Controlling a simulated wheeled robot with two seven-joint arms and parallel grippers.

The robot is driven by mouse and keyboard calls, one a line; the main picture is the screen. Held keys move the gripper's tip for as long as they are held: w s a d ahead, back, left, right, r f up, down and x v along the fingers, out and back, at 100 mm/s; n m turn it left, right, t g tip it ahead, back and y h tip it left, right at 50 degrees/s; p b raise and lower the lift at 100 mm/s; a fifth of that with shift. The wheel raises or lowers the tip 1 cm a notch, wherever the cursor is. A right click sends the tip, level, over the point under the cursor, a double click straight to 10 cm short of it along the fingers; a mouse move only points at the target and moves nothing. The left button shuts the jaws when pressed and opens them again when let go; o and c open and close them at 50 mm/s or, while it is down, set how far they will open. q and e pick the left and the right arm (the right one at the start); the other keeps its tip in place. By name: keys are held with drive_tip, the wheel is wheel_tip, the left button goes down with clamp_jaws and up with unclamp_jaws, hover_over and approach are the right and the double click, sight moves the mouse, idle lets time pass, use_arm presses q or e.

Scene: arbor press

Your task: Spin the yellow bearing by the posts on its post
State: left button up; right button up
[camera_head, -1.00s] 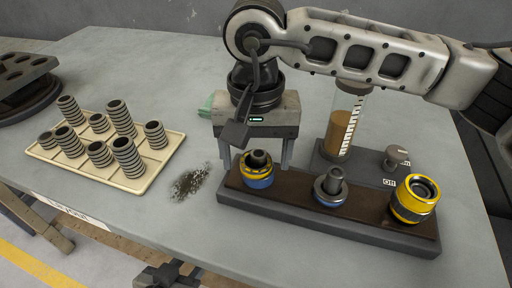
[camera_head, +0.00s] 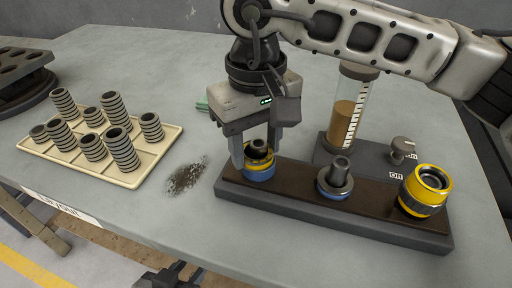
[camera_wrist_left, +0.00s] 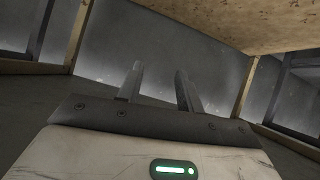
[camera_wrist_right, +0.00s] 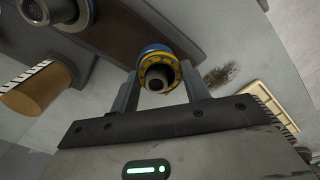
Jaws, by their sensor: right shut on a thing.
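The yellow bearing (camera_head: 259,172), with a blue lower part, sits around the dark post (camera_head: 257,148) at the left end of the dark base block (camera_head: 300,208). My right gripper (camera_head: 257,156) points down over it, with one finger on each side, shut on the bearing. In the right wrist view the bearing (camera_wrist_right: 160,58) shows between the fingertips, with the post's hollow top in its middle. My left gripper (camera_wrist_left: 160,85) is open and empty, in a dark place under a wooden surface.
A middle post (camera_head: 336,178) with a blue ring and another yellow bearing (camera_head: 425,190) stand on the same block. Behind are a clear cylinder (camera_head: 347,112) and a knob (camera_head: 402,148). Left are dark grit (camera_head: 186,176) and a cream tray (camera_head: 130,179) with ringed stacks.

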drive_tip(key=shift+n, duration=0.8)
drive_tip(key=o, duration=1.1)
drive_tip(key=shift+o, duration=0.2)
